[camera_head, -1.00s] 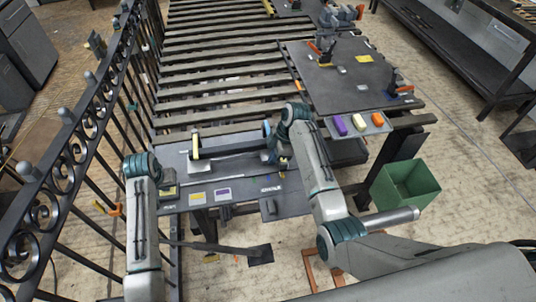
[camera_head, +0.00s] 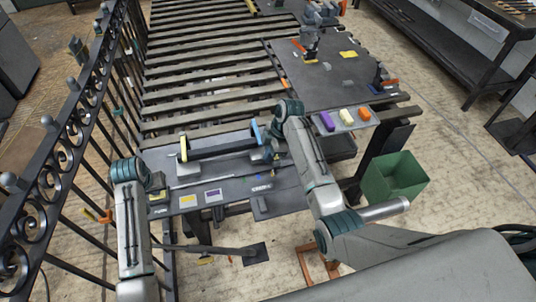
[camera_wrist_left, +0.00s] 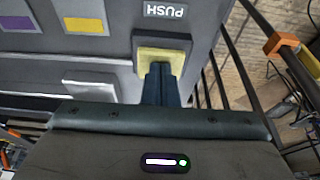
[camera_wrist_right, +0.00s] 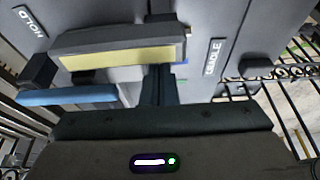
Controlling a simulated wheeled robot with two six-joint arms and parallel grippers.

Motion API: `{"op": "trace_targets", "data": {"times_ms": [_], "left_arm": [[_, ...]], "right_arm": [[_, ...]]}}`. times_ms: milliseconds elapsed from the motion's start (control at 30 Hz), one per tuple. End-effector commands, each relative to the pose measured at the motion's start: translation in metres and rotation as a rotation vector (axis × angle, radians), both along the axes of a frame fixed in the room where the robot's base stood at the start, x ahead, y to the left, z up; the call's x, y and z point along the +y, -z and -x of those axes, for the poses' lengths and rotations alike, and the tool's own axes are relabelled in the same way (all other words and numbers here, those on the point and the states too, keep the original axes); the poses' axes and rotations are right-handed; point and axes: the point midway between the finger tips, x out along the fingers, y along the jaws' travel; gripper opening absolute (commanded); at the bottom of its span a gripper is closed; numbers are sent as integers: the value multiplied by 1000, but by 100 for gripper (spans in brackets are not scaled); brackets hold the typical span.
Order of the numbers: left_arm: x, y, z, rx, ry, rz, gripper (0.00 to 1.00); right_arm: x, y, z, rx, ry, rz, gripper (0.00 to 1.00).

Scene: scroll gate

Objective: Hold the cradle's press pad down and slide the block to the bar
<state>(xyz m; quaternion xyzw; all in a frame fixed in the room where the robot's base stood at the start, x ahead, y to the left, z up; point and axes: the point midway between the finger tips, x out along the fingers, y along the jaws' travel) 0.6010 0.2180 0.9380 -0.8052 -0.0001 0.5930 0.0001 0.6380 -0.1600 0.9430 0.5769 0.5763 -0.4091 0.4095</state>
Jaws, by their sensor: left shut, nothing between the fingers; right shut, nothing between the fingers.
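A yellow square pad (camera_wrist_left: 163,53) sits in a dark housing beside a PUSH label in the left wrist view. My left gripper (camera_wrist_left: 162,70) is shut and empty, its fingertips over the pad; contact is unclear. In the right wrist view a grey block with a yellow face (camera_wrist_right: 115,62) lies near a CRADLE label (camera_wrist_right: 213,57). My right gripper (camera_wrist_right: 160,70) is shut and empty, fingertips at the block's right end, perhaps touching. A blue bar (camera_wrist_right: 68,96) lies left of the fingers. The head view shows a dark beam (camera_head: 220,147) between a yellow end and a blue end.
Yellow (camera_head: 188,202) and purple (camera_head: 213,195) tiles lie on the near panel. A scrolled iron railing (camera_head: 60,165) borders the left. A panel with coloured blocks (camera_head: 327,121) stands at right, with a green bin (camera_head: 395,178) below. A HOLD label (camera_wrist_right: 30,20) shows in the right wrist view.

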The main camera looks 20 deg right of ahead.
Motion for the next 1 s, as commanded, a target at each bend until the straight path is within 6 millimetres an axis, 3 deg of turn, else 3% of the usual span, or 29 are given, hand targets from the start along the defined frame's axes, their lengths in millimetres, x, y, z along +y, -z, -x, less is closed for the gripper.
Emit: {"op": "trace_targets", "data": {"times_ms": [233, 400, 600, 867, 1000], "left_arm": [[0, 2, 1, 5, 0, 1, 0], [0, 2, 1, 5, 0, 0, 0], [0, 2, 1, 5, 0, 0, 0], [0, 2, 1, 5, 0, 1, 0], [0, 2, 1, 5, 0, 0, 0]], "right_arm": [[42, 0, 1, -1, -3, -5, 0], [23, -41, -1, -6, 1, 0, 0], [10, -76, 0, -3, 0, 0, 0], [3, -94, 1, 6, 21, -1, 0], [-4, -94, 0, 49, 137, -1, 0]]}}
